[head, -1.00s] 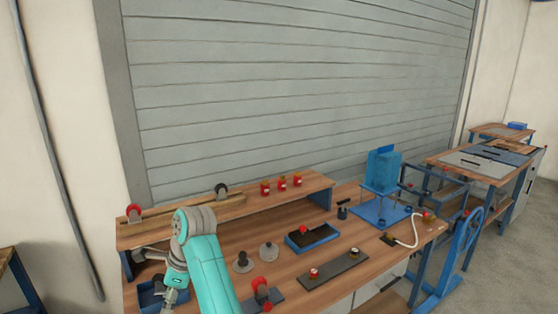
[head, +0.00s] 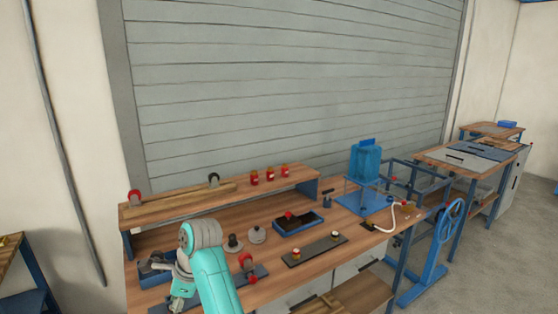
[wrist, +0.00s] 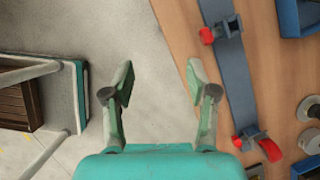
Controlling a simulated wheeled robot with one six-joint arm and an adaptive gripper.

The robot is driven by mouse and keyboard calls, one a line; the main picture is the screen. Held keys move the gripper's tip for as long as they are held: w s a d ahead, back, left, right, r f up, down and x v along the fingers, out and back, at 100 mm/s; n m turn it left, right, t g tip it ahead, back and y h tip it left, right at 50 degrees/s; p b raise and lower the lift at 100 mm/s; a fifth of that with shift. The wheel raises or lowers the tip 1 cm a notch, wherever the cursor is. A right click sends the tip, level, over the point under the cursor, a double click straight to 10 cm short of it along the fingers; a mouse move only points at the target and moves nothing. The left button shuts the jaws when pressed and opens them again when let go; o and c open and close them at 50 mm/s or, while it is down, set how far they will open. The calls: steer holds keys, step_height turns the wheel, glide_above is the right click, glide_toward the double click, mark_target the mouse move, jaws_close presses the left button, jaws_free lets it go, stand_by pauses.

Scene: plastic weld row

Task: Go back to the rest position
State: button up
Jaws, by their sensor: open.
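My gripper (wrist: 160,80) is open and empty in the wrist view, its two fingers wide apart over bare grey floor beside the bench edge. In the head view my teal arm reaches down at the front left of the wooden bench (head: 210,242). My gripper is small there, low at the left, and its fingers cannot be made out clearly.
A grey bar with red clamps (wrist: 228,75) lies on the bench right of my fingers. A teal-edged cart (wrist: 82,95) stands on the floor at left. The bench also holds a blue tray (head: 318,228), a dark strip (head: 314,250) and a blue press (head: 365,165).

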steer(key=s+d+f+n+t, duration=0.1)
steer(key=s+d+f+t, duration=0.1)
steer(key=d+f, duration=0.65)
steer(key=s+d+f+n+t, duration=0.2)
steer(key=d+f, duration=0.2)
steer(key=f, duration=0.9)
steer(key=s+d+f+n+t, duration=0.1)
steer(key=s+d+f+t, duration=0.1)
steer(key=s+d+f, duration=0.4)
steer(key=s+d+f+n+t, duration=0.2)
steer(key=s+d+f, duration=0.2)
steer(key=s+d, duration=0.3)
steer(key=s+d+r+n+t+h, duration=0.1)
steer(key=s+d+r+n+t, duration=0.15)
steer(key=s+d, duration=0.55)
steer(key=s+d+r+n+t+h, duration=0.1)
steer(key=s+d+r+n, duration=0.15)
steer(key=s+d, duration=0.45)
steer(key=s+d+r+n+t+h, duration=0.2)
steer(key=s+r+n, duration=0.3)
steer(key=s+r, duration=1.1)
step_height(320, 180, up, 3)
steer(key=shift+s+d+f+t+h, duration=0.1)
steer(key=shift+s+d+t+h, duration=0.25)
steer(key=shift+d+t, duration=0.35)
